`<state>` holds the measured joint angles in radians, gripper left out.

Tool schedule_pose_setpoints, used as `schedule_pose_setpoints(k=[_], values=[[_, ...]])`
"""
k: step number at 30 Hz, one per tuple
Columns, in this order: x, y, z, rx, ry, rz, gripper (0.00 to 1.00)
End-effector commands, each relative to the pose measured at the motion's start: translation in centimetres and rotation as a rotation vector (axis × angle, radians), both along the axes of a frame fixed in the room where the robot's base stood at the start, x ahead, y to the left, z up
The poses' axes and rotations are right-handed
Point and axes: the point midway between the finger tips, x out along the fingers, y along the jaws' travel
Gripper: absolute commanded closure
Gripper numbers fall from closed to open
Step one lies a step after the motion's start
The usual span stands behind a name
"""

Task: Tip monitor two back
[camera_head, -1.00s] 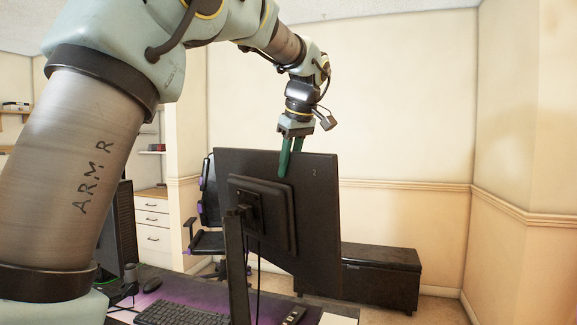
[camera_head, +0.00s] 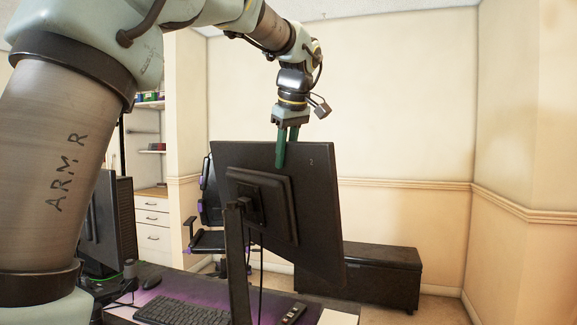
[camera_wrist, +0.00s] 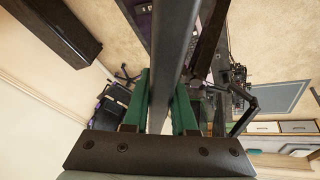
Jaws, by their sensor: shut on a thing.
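Monitor two (camera_head: 318,215) is a black screen seen from behind in the head view, with a small "2" near its top right corner. It sits on an upright stand (camera_head: 237,265) and is tilted. My gripper (camera_head: 285,155) comes down from above, its green fingers shut on the monitor's top edge. In the wrist view the fingers (camera_wrist: 160,105) lie on either side of the monitor's edge (camera_wrist: 172,50). The screen's front face is hidden in the head view.
The desk (camera_head: 190,289) holds a keyboard (camera_head: 168,311), a mouse (camera_head: 152,281) and a remote-like device (camera_head: 293,313). Another monitor (camera_head: 98,225) stands at the left. An office chair (camera_head: 208,215) and a black chest (camera_head: 380,272) are behind.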

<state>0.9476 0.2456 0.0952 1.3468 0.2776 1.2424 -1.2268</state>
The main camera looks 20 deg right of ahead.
Motion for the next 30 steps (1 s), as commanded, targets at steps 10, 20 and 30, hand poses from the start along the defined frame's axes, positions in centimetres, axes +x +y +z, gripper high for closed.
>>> schedule_pose_setpoints(k=[10, 20, 30], values=[[-0.6, 2.0, 0.2, -0.141, -0.042, 0.001, 1.0], [-0.6, 2.2, 0.6, -0.149, -0.043, 0.002, 1.0], [-0.6, 2.2, 0.6, -0.15, -0.045, 0.002, 0.45]])
